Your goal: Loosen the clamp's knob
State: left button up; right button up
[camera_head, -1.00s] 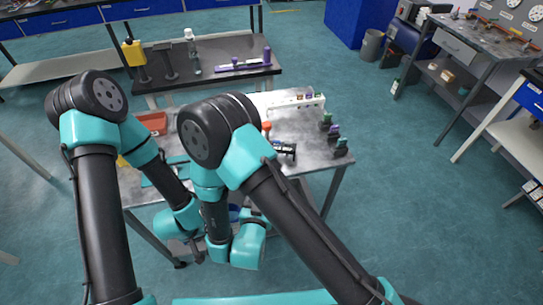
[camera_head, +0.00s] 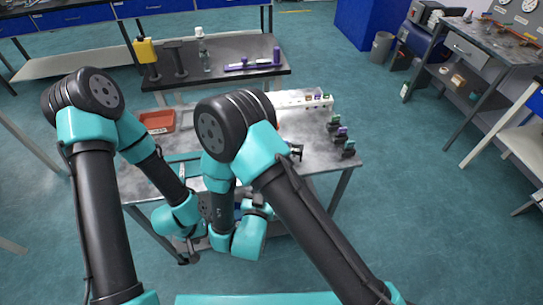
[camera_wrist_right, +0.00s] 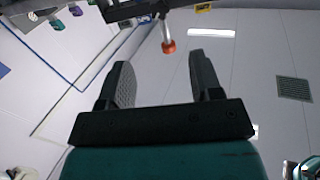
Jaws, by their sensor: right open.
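In the right wrist view, an orange-red knob (camera_wrist_right: 168,46) sits on the end of a pale rod. The rod runs from a dark clamp frame (camera_wrist_right: 135,10) at the top edge. My right gripper (camera_wrist_right: 160,75) is open and empty. The knob shows between and beyond its two fingertips, apart from both. In the head view, my right arm hides the knob, and only a dark end of the clamp (camera_head: 296,151) shows beside it on the metal table. My left gripper (camera_head: 193,252) hangs low at the table's front; its jaws are too small to read.
Several dark bases with green or purple tops (camera_head: 341,134) stand at the table's right edge. A white rack (camera_head: 304,99) and an orange-red tray (camera_head: 157,122) lie at the back. A dark bench (camera_head: 225,75) behind holds a bottle and a purple tool.

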jog(key=x, duration=1.3)
jog(key=shift+w, duration=0.15)
jog(key=c, duration=0.9)
jog(key=n, duration=0.5)
jog(key=shift+n, duration=0.4)
jog(key=shift+c, duration=0.2)
jog(key=o, duration=0.9)
